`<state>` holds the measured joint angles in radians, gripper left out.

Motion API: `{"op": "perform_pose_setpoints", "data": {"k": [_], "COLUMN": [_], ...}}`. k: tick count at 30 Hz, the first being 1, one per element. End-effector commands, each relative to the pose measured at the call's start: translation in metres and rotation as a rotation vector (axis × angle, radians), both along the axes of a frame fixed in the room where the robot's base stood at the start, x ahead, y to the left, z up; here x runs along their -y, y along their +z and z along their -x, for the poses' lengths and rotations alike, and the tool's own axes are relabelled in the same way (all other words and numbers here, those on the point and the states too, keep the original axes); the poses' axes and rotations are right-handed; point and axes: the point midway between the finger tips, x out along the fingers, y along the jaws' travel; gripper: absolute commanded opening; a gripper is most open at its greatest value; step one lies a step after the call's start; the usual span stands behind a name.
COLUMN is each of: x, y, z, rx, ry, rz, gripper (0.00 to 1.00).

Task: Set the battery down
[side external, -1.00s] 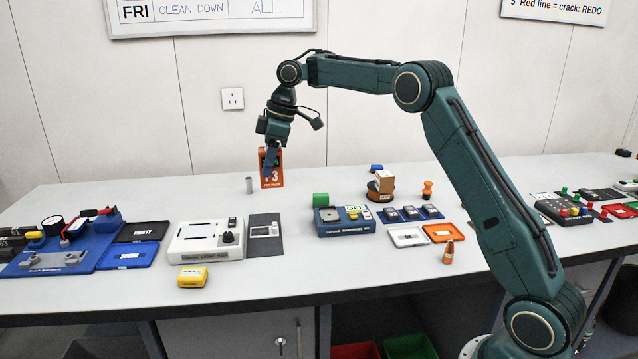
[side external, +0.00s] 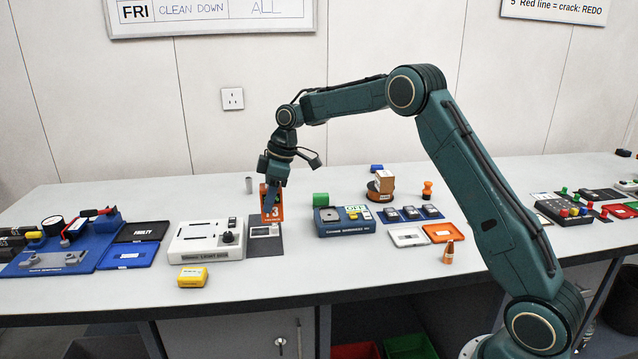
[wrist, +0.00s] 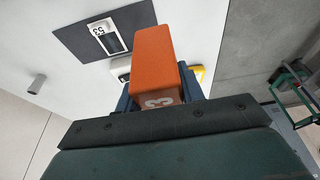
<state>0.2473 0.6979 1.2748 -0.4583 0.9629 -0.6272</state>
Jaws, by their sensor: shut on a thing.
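The battery is an orange block marked 3 (side external: 274,205), held upright. My gripper (side external: 271,187) is shut on it, with a finger on either side in the wrist view, where the orange block (wrist: 156,65) fills the middle. In the side view its lower end overlaps the back part of a dark grey mat (side external: 266,248), which carries a small pale panel with a display (side external: 265,231). The mat also shows at the upper left of the wrist view (wrist: 75,38). I cannot tell how large the gap under the battery is.
A white light box (side external: 190,250) stands left of the mat, with a yellow block (side external: 192,277) in front. A grey cylinder (side external: 249,185) stands behind. Bare table lies in front of the mat.

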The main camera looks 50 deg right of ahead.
Motion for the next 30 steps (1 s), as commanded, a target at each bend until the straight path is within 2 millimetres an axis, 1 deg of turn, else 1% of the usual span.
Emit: {"op": "perform_pose_setpoints", "data": {"k": [1, 3, 9, 13, 22, 30], "x": [-0.001, -0.001, 0.000, 0.000, 0.000, 0.000], "y": [-0.010, -0.023, -0.053, -0.062, -0.068, -0.097], "z": [0.000, 0.000, 0.000, -0.001, -0.001, 0.000], "rx": [-0.001, -0.002, 0.001, 0.002, 0.002, 0.001], "ry": [0.002, 0.001, 0.001, 0.001, 0.001, 0.001], "rz": [-0.001, -0.001, 0.001, -0.001, -0.001, 0.000], "gripper": [0.05, 0.05, 0.05, 0.05, 0.05, 0.05]}}
